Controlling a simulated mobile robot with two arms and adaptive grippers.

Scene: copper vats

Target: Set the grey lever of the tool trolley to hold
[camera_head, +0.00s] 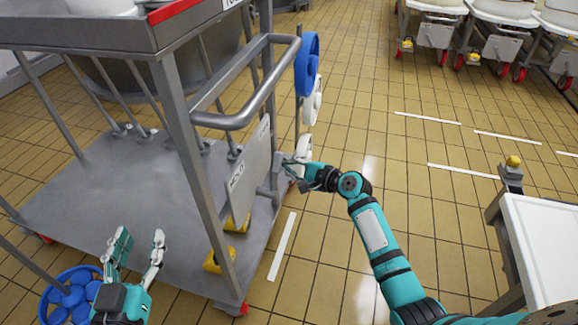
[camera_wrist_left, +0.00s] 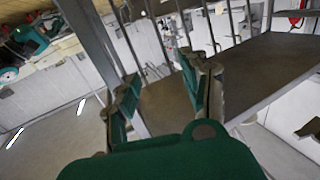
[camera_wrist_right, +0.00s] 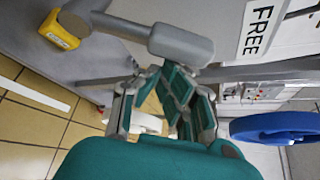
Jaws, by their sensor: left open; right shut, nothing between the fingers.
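The tool trolley (camera_head: 120,190) is a grey metal frame on the left of the head view, with a grey side panel (camera_head: 255,160). The grey lever (camera_wrist_right: 180,44) shows in the right wrist view as a shaft ending in a thick round knob. A FREE label (camera_wrist_right: 262,25) is on the panel beside it. In the head view another panel label (camera_head: 237,178) seems to read HOLD. My right gripper (camera_head: 288,165) is shut and empty close by the lever knob; I cannot tell whether they touch. My left gripper (camera_head: 140,240) is open and empty by the trolley's near side.
A curved grey push handle (camera_head: 245,115) juts out above my right gripper. Blue (camera_head: 306,62) and white wheels stand behind it. Yellow blocks (camera_head: 220,260) are at the trolley's lower edge. A white-topped table (camera_head: 545,240) is at right.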

